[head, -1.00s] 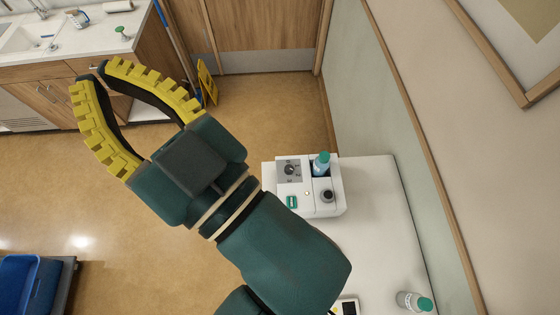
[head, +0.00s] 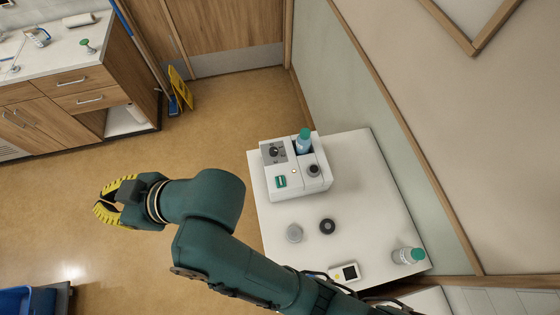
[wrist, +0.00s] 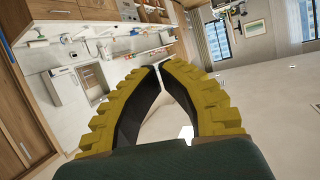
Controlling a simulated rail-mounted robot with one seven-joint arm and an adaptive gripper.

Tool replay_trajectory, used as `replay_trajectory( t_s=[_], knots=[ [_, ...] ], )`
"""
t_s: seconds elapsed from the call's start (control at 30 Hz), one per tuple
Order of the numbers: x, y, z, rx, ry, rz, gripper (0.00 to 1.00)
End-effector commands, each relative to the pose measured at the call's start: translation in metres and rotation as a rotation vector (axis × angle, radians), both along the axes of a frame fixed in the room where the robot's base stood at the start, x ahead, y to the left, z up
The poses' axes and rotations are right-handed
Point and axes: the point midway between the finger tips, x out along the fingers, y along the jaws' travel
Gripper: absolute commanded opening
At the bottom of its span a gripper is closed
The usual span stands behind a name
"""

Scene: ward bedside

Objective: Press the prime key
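A white bedside unit (head: 312,185) stands at the back of the white table. On it are a dark dial (head: 275,151), a small teal panel or key (head: 281,182), a round dark knob or port (head: 313,170) and a teal-capped bottle (head: 304,141). I cannot read any label, so I cannot tell which part is the prime key. My gripper (head: 101,209) is out over the floor, left of the table and well apart from the unit. In the wrist view its yellow bowed fingers (wrist: 160,66) come together at the tips with nothing held between them.
On the table (head: 362,200) are a grey round item (head: 294,233), a black ring (head: 327,227), a small white device with a dark screen (head: 345,272) and a capped bottle (head: 408,256). A yellow floor sign (head: 180,88) stands by the counter. The floor left of the table is open.

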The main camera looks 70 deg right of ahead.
Motion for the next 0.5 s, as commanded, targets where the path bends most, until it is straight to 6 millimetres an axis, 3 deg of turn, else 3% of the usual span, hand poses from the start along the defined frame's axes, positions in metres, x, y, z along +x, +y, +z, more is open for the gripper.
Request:
replay_trajectory(
  t_s=[0.1, 0.27, 0.5],
  knots=[
    [-0.005, -0.033, -0.053, 0.042, 0.132, -0.018, 0.00],
    [-0.026, -0.076, -0.118, 0.125, 0.282, -0.051, 0.00],
    [-0.080, -0.143, -0.201, 0.298, 0.448, -0.146, 0.00]
  ],
)
